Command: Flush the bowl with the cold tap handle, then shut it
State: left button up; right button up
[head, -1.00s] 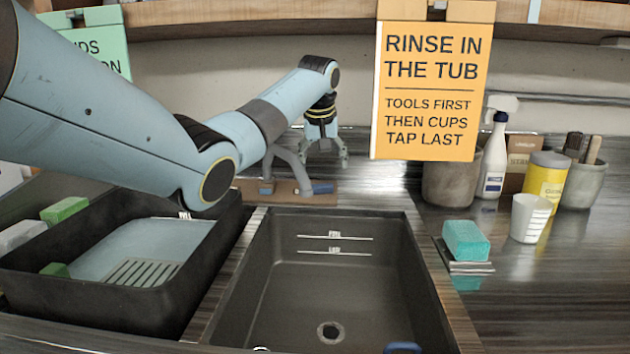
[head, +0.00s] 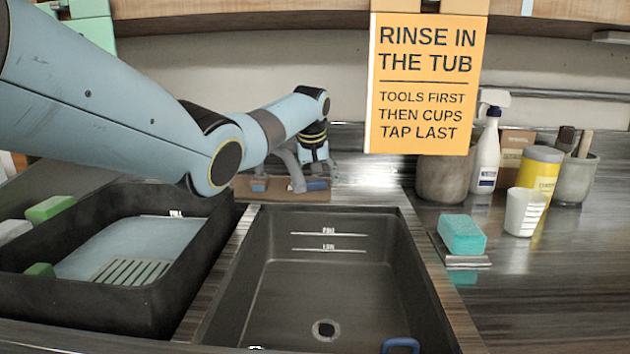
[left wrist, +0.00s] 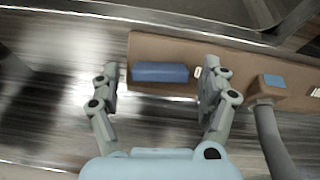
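The tap stands on a brown base behind the dark sink bowl (head: 260,270). Its grey spout (head: 292,172) shows between two handles. The right handle (head: 318,184) is a long blue lever; it also shows in the left wrist view (left wrist: 160,72). The other handle (head: 258,185) shows a blue top in the left wrist view (left wrist: 272,81). I cannot read which is cold. My left gripper (head: 318,170) is open and empty above the right lever. In the left wrist view its fingers (left wrist: 158,92) straddle the lever, with no clear contact. No running water is visible. My right gripper is out of view.
A black tray (head: 100,298) with green blocks is left of the bowl. A teal sponge (head: 462,234), white cup (head: 525,212), spray bottle (head: 487,150) and pots stand on the right. An orange sign (head: 423,85) hangs above. A blue loop (head: 400,345) shows at the bowl's front.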

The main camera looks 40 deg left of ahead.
pick_arm(q)
jog(key=c, duration=1.1)
jog(key=shift+d+r+m+p, duration=0.1)
jog(key=shift+r+m+p, duration=0.05)
jog(key=shift+m+p, duration=0.2)
jog(key=shift+c, duration=0.3)
jog(key=shift+m, duration=0.35)
jog(key=o, duration=1.2)
jog(key=v, duration=1.1)
jog(key=shift+d+r, duration=0.15)
jog(key=shift+r, duration=0.2)
